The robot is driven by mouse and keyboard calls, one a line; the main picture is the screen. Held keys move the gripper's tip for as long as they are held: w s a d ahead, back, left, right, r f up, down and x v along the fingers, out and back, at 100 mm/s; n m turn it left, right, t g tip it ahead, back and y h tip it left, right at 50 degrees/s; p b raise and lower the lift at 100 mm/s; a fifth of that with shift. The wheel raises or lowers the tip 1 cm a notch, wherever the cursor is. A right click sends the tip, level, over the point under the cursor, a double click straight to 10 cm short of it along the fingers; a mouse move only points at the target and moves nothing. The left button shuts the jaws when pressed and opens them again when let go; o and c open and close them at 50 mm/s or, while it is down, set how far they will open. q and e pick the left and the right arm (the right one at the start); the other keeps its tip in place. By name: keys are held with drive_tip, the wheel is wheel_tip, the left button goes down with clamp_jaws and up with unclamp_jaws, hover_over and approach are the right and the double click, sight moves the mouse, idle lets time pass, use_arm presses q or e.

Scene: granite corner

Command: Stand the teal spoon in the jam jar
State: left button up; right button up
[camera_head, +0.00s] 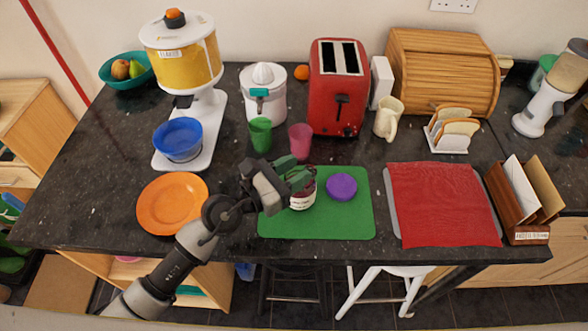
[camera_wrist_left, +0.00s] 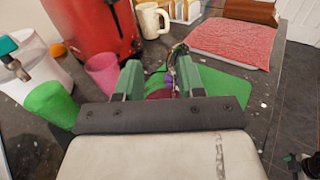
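The jam jar (camera_head: 303,196), with a white label and dark red contents, stands on the green mat (camera_head: 345,222). My left gripper (camera_head: 292,172) is over the jar's top and partly hides it. In the left wrist view its two green fingers (camera_wrist_left: 160,82) are apart, with dark red and purple showing between and beyond them. A shiny curved edge there is too small to identify. I cannot make out the teal spoon in either view.
A purple disc (camera_head: 342,187) lies right of the jar on the mat. Pink (camera_head: 301,139) and green (camera_head: 260,134) cups and the red toaster (camera_head: 339,92) stand behind. An orange plate (camera_head: 172,203) is left, a red cloth (camera_head: 440,203) right.

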use_arm(q)
drive_tip(key=b+v, duration=0.3)
drive_tip(key=v, duration=0.8)
drive_tip(key=shift+w+d, duration=0.1)
idle(0.5)
